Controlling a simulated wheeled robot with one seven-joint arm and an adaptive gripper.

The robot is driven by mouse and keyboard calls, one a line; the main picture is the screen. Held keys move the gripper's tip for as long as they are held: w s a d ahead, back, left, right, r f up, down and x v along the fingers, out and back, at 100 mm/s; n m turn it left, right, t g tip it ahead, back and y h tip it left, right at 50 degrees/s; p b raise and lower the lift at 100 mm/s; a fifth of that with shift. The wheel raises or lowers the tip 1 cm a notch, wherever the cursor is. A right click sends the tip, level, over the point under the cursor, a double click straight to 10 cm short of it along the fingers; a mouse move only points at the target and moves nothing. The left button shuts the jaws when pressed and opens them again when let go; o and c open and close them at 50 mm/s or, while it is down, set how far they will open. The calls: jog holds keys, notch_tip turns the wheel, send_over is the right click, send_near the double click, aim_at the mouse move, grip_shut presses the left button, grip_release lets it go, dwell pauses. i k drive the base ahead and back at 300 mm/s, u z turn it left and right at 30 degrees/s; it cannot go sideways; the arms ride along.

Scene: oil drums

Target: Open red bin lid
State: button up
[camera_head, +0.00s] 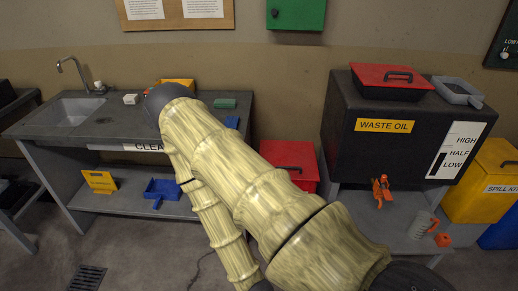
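A red bin (300,183) stands low between the bench and the waste oil tank. Its red lid (284,151) has a dark handle (290,169) near the front and looks shut. My arm crosses in front of the bin's lower left part and hides it. A second red lid (375,75) with a black handle lies on a black container on top of the waste oil tank. My arm folds at a dark joint over the bench and runs back down to the bottom edge. My gripper is out of the picture.
The dark waste oil tank (365,150) stands right of the bin, with an orange tap (381,190) and a jug (421,224) below. A yellow spill kit bin (482,190) is at far right. The bench (45,115) with a sink is left. A drain grate (87,278) is in the floor.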

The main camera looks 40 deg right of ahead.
aim_at(298, 158)
jog(key=z, duration=0.05)
jog(key=i, duration=0.7)
jog(key=z, duration=0.65)
jog(key=i, duration=0.45)
jog(key=z, duration=0.4)
